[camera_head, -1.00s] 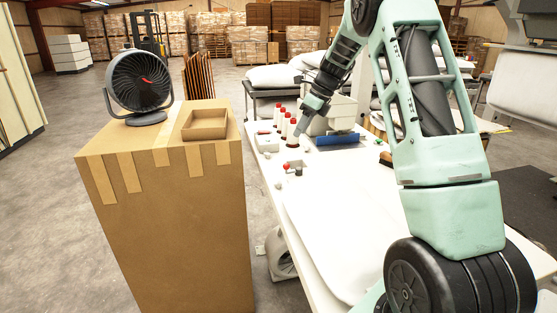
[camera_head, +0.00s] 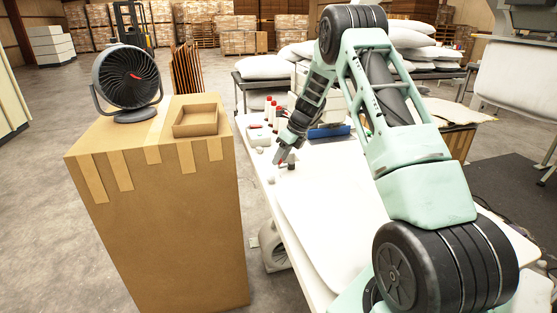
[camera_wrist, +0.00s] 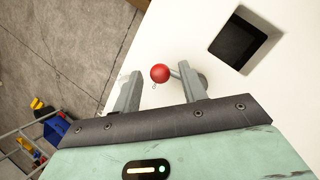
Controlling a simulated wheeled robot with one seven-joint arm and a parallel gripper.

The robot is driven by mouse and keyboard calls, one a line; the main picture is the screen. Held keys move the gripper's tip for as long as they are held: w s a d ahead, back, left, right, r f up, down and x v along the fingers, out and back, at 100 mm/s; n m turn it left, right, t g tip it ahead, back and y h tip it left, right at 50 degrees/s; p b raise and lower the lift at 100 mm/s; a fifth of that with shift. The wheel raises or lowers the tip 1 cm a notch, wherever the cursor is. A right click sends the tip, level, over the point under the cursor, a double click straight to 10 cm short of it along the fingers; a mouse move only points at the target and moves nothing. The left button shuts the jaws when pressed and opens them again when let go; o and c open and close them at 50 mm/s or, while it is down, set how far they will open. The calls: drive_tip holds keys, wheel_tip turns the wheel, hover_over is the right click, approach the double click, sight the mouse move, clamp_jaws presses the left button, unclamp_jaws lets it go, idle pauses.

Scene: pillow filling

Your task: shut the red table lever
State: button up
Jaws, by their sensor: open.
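The red table lever (camera_wrist: 160,73) has a round red knob on a short metal stem, at the edge of the white table. In the wrist view the knob lies just beyond and between the two fingertips of my gripper (camera_wrist: 157,80). The fingers are apart with nothing held between them. In the head view my gripper (camera_head: 283,158) points down over the table's left edge, and a bit of red shows at its fingers. The lever's base is partly hidden by the right finger in the wrist view.
A square dark opening (camera_wrist: 238,40) lies in the white table top (camera_head: 325,205) beside the lever. Several red-capped bottles (camera_head: 272,112) stand behind my gripper. A large cardboard box (camera_head: 160,210) with a fan (camera_head: 128,78) and small tray (camera_head: 196,120) stands to the left.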

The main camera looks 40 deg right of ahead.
drive_tip(key=shift+x, duration=1.2)
clamp_jaws()
